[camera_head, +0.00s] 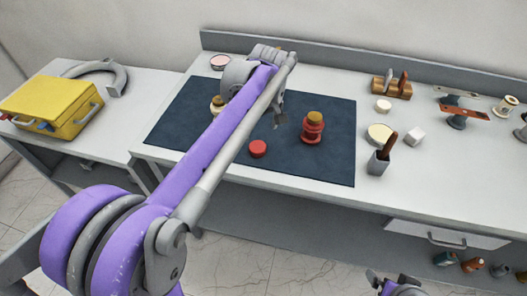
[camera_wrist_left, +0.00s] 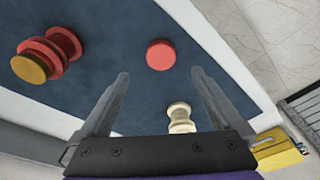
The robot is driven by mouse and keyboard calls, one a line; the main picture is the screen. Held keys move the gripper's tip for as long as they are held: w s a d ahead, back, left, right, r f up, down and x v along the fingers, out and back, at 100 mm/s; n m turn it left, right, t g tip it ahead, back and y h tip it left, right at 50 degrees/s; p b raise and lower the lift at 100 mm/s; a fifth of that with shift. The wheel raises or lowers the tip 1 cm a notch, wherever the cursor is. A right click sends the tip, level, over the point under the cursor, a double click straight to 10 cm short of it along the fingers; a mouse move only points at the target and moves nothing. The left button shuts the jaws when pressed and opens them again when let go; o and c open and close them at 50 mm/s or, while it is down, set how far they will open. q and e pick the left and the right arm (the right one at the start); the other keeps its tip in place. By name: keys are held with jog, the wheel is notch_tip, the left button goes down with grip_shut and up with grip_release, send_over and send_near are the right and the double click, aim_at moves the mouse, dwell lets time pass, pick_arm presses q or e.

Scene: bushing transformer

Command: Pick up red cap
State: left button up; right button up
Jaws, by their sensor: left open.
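The red cap (camera_head: 258,148) is a small flat red disc lying on the dark blue mat (camera_head: 325,165). It also shows in the left wrist view (camera_wrist_left: 160,54), just beyond the fingertips and roughly centred between them. My left gripper (camera_head: 279,121) is above the mat, behind and a little right of the cap in the head view. In the left wrist view its fingers (camera_wrist_left: 160,75) are spread apart with nothing between the tips. Part of my right arm's end (camera_head: 397,288) shows at the bottom edge; its jaws are not clear.
A red bushing with a yellow top (camera_head: 312,128) stands on the mat right of the cap. A cream bushing (camera_wrist_left: 180,118) is partly hidden by my left arm in the head view. A yellow case (camera_head: 50,105) sits at left; a holder (camera_head: 378,163) stands right of the mat.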

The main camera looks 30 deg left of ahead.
aim_at(258, 147)
pick_arm(q)
jog(key=f, duration=0.3)
jog(key=a+f, duration=0.1)
jog(key=f, duration=0.2)
jog(key=w+f, duration=0.1)
jog(key=f, duration=0.2)
jog(key=shift+a+f, duration=0.25)
jog(key=shift+a, duration=0.1)
jog(key=shift+s, duration=0.1)
jog(key=c, duration=1.3)
